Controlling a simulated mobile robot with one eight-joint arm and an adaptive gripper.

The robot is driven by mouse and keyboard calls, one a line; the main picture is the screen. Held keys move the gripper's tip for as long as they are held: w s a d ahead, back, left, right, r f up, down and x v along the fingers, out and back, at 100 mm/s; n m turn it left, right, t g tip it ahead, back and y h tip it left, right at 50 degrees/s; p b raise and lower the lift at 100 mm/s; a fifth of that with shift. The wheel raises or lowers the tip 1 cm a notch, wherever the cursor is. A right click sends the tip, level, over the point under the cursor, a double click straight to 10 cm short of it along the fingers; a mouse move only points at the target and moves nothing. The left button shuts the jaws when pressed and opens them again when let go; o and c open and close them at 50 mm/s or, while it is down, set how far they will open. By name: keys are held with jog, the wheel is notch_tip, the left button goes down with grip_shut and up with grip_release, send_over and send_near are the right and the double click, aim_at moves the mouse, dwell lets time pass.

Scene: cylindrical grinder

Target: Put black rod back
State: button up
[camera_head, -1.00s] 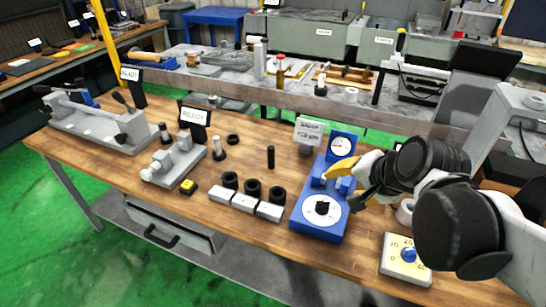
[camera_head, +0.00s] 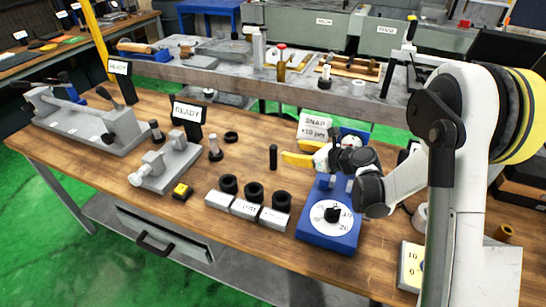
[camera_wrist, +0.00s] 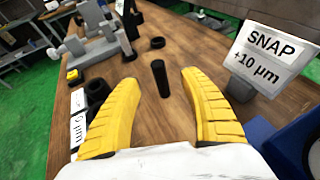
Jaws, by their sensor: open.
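The black rod (camera_head: 273,157) stands upright on the wooden bench, behind the row of black rings. In the wrist view the black rod (camera_wrist: 160,78) is centred ahead, beyond the fingertips. My gripper (camera_head: 299,153) has yellow fingers and is just to the right of the rod in the head view. In the wrist view my gripper (camera_wrist: 158,75) is open with its two fingers spread and nothing between them but bare bench; the rod is not between the pads.
A blue gauge device (camera_head: 327,227) with dials is below my arm. A "SNAP +10 µm" sign (camera_wrist: 266,55) stands close by my right finger. Several black rings (camera_head: 253,191) sit by white labelled blocks (camera_head: 245,208). A grey fixture (camera_head: 166,164) stands left.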

aim_at(274, 147)
jog(key=b+x, duration=0.3)
jog(key=x, duration=0.7)
jog(key=shift+s+a, duration=0.15)
jog(key=shift+s, duration=0.05)
jog(key=shift+r, duration=0.1)
grip_shut()
